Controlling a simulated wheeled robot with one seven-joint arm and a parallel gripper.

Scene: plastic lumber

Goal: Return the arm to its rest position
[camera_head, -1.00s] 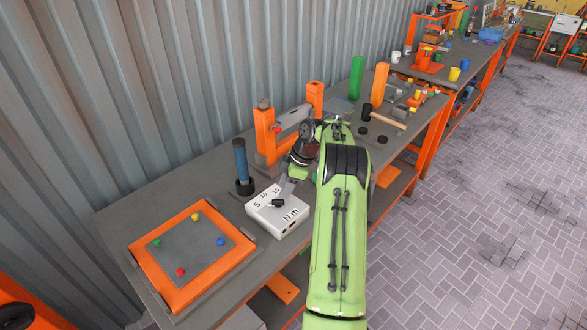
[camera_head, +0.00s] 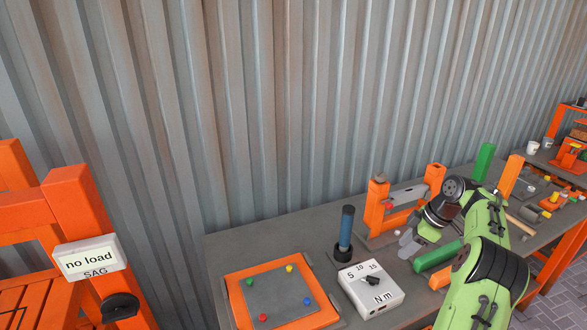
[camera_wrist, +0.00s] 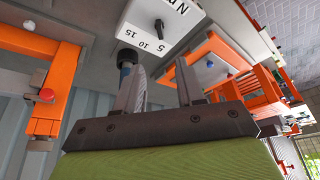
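My green arm reaches in from the lower right in the head view. My gripper (camera_head: 408,243) is above the bench, just beyond and to the right of the white torque box (camera_head: 371,288), apart from it. In the wrist view my gripper (camera_wrist: 160,88) has its two grey fingers spread with a clear gap and nothing between them. The white box (camera_wrist: 160,25) with its black knob and scale of 5, 10, 15 N m also shows there.
The bench (camera_head: 265,235) also holds an orange-framed panel (camera_head: 235,280) with coloured knobs, a blue-handled tool (camera_head: 346,228), an orange stand (camera_head: 376,207) and a green bar (camera_head: 437,256). At left is a "no load SAG" sign (camera_head: 89,260) on an orange frame. A corrugated wall stands behind.

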